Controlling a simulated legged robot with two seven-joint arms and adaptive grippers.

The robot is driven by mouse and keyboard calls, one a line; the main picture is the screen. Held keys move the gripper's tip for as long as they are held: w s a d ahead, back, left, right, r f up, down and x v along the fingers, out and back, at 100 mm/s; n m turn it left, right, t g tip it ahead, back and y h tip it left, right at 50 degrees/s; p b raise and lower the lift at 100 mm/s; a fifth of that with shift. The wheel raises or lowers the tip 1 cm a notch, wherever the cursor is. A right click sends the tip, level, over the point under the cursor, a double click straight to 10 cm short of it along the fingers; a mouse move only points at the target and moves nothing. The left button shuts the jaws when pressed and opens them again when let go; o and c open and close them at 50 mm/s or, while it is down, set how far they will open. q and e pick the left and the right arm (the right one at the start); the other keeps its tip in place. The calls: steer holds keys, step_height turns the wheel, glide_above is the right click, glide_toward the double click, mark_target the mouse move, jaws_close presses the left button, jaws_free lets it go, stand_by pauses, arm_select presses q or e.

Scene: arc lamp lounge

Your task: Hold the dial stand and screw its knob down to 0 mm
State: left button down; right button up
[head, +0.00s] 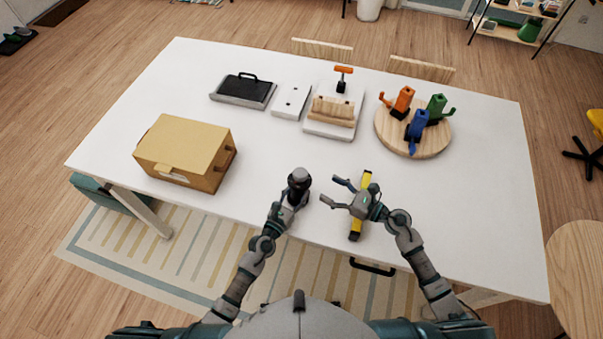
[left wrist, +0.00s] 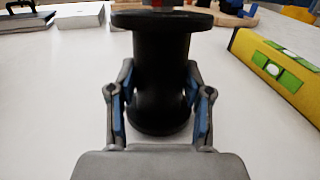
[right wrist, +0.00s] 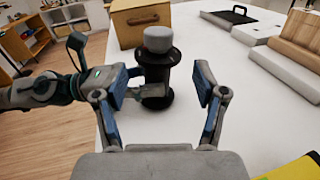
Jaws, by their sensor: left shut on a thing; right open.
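The dial stand (head: 299,190) is a black upright post with flanges, near the front edge of the table. Its grey knob (right wrist: 159,38) sits on top in the right wrist view. My left gripper (head: 291,205) is shut on the stand; in the left wrist view its fingers flank the black post (left wrist: 160,65) low down. My right gripper (head: 338,193) is open and empty, right of the stand. In the right wrist view its fingers are spread, with the stand between them but farther off. The dial's scale cannot be read in any view.
A yellow spirit level (head: 356,226) lies beneath my right gripper. A cardboard box (head: 186,150) stands to the left.

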mark_target(302, 174)
steer(key=x, duration=1)
steer(key=shift+w+a, duration=0.15)
steer(key=shift+a, duration=0.2)
steer(key=shift+d, duration=0.1)
steer(key=c, duration=1.2)
